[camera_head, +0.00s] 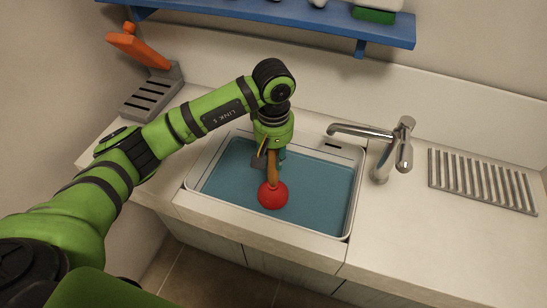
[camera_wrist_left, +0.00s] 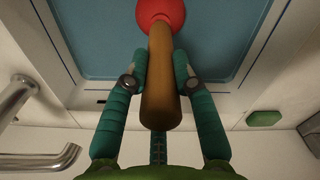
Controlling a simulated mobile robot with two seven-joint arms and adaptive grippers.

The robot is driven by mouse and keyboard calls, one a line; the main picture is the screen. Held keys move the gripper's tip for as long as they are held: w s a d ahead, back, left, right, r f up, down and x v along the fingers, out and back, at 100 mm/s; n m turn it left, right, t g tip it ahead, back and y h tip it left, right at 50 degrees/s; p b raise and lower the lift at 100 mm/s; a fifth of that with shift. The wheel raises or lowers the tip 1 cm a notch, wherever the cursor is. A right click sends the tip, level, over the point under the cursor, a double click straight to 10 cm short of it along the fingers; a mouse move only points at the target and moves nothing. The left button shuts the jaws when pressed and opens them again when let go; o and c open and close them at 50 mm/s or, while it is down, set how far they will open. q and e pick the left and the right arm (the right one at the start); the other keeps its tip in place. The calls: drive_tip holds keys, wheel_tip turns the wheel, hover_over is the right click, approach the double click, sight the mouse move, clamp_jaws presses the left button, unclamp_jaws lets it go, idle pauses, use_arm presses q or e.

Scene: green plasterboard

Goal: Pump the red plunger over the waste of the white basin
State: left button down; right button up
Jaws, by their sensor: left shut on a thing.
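The red plunger (camera_head: 272,195) has a red rubber cup and a brown wooden handle. My left gripper (camera_head: 268,159) is shut on the handle and holds the plunger over the white basin (camera_head: 352,205), cup downward. The basin holds blue water. The left wrist view shows the gripper's teal fingers (camera_wrist_left: 160,75) on both sides of the handle, with the red cup (camera_wrist_left: 161,12) beyond them. The waste is hidden; I cannot tell whether the cup touches the basin floor. My right gripper is not in view.
A chrome tap (camera_head: 381,150) stands right of the basin, its spout reaching toward the back rim. A ribbed metal drainer (camera_head: 482,181) lies farther right. A grey slotted holder with an orange-handled tool (camera_head: 140,50) stands back left. A blue shelf (camera_head: 290,17) hangs above the counter.

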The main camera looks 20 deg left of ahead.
use_arm(q)
drive_tip(key=shift+r+p, duration=0.8)
drive_tip(key=shift+r, duration=1.6)
drive_tip(key=shift+f, duration=0.15)
wheel_tip(320, 180, down, 6)
drive_tip(key=b, duration=0.6)
drive_tip(key=shift+f+b, duration=0.35)
drive_tip(key=shift+b, duration=0.1)
drive_tip(key=shift+s+f+b, duration=0.15)
drive_tip(key=shift+f+b, duration=0.1)
drive_tip(key=shift+b, duration=0.2)
idle(1.4)
drive_tip(key=shift+r, duration=0.15)
